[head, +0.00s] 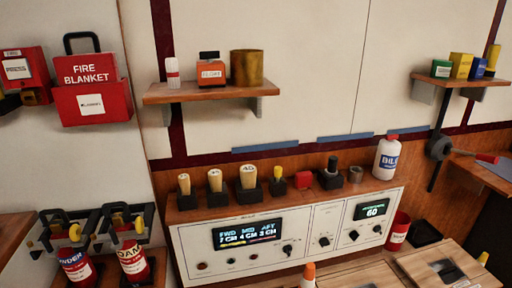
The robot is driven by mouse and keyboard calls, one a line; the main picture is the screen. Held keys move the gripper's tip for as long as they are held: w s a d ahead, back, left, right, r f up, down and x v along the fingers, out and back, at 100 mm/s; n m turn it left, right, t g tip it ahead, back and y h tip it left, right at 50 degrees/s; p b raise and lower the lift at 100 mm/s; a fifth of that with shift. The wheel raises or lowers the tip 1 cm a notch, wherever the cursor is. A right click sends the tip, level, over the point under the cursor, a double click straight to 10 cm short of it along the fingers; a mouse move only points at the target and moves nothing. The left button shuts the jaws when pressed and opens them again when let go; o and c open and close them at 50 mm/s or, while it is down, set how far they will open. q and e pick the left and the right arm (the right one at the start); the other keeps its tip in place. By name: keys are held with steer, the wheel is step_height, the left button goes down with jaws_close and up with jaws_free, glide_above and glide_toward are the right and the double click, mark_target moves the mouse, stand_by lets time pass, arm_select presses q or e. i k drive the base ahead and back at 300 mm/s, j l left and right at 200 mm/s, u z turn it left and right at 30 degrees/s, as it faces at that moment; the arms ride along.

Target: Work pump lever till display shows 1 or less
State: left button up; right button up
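A wall-mounted lever, which looks like the pump lever, is at the right; its red grip (487,157) points right from a round grey hub (440,148). Dark pipe runs above and below the hub. A white control panel (300,240) sits at the lower middle. Its wide display (247,233) appears to read FWD 7 CM, MID 4 CM, AFT 3 CM. A smaller green display (372,208) on the panel reads 60. Neither of my grippers is in view.
A wooden ledge (340,188) above the panel holds several plugs, a red block and a white bottle (387,158). A shelf (210,92) is above it, and a small shelf (461,80) above the lever. Wooden hatches (445,262) lie lower right.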

mark_target(484, 158)
steer(key=z, duration=1.3)
steer(key=u, duration=1.6)
steer(key=k+l, duration=0.1)
steer(key=l, duration=0.4)
steer(key=k+l, duration=0.1)
steer(key=l, duration=0.35)
steer(key=k+l, duration=0.1)
steer(key=l, duration=0.4)
steer(key=k+l, duration=0.1)
steer(key=l, duration=0.35)
steer(key=k+l, duration=0.15)
steer(key=l, duration=0.35)
steer(key=i+l, duration=0.8)
steer(key=i, duration=0.2)
